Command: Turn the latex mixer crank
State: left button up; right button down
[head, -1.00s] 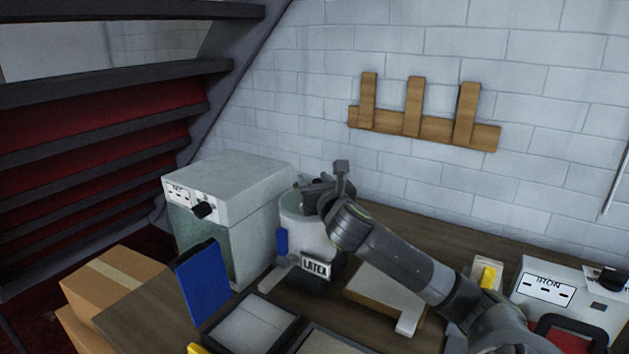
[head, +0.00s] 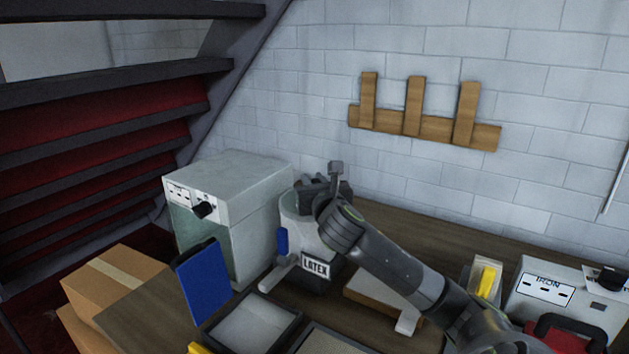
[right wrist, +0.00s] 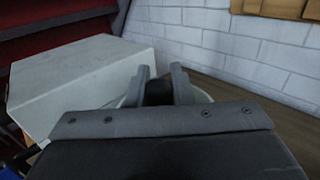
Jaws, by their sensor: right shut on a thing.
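The latex mixer (head: 298,230) is a pale round pot with a black base and a "LATEX" label, standing on the bench in the head view. My right gripper (head: 318,190) is over the top of the mixer. In the right wrist view its two fingers (right wrist: 159,88) are closed around a dark knob (right wrist: 159,92), which looks like the crank's grip. The crank's arm is mostly hidden behind my gripper. The pale rim of the pot shows behind the fingers. My left gripper is not in view.
A grey box machine with a black knob (head: 236,190) stands just left of the mixer. A blue panel (head: 203,280) and dark trays (head: 255,325) are in front. An iron station (head: 555,290) sits at the right. A wooden rack (head: 420,125) hangs on the wall.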

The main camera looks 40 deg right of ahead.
jog(key=m+g+h, duration=0.1)
jog(key=m+g+h+p, duration=0.1)
jog(key=h, duration=0.1)
jog(key=a+m+g+h+p, duration=0.1)
jog(key=shift+w+m+h, duration=0.3)
jog(key=shift+w, duration=0.1)
jog(key=m+g+h+p, duration=0.1)
jog(key=g, duration=0.1)
jog(key=m+g+h+p, duration=0.1)
jog(key=m+g, duration=0.1)
jog(key=w+a+m+g+h+p, duration=0.1)
jog(key=g, duration=0.1)
jog(key=shift+w+r+h+p, duration=0.1)
jog(key=shift+h+p, duration=0.3)
jog(key=m+g, duration=0.1)
jog(key=m+g+h+p, duration=0.1)
jog(key=g, duration=0.1)
jog(key=shift+w+m+g, duration=0.3)
jog(key=shift+w+m, duration=0.05)
jog(key=shift+m, duration=0.05)
jog(key=shift+w+m+g, duration=0.2)
jog(key=shift+m+g, duration=0.5)
jog(key=shift+g, duration=0.4)
jog(key=shift+w+m+g, duration=0.2)
jog(key=shift+m+g, duration=0.5)
jog(key=shift+g, duration=0.4)
jog(key=shift+g, duration=0.3)
jog(key=c, duration=1.3)
grip_release()
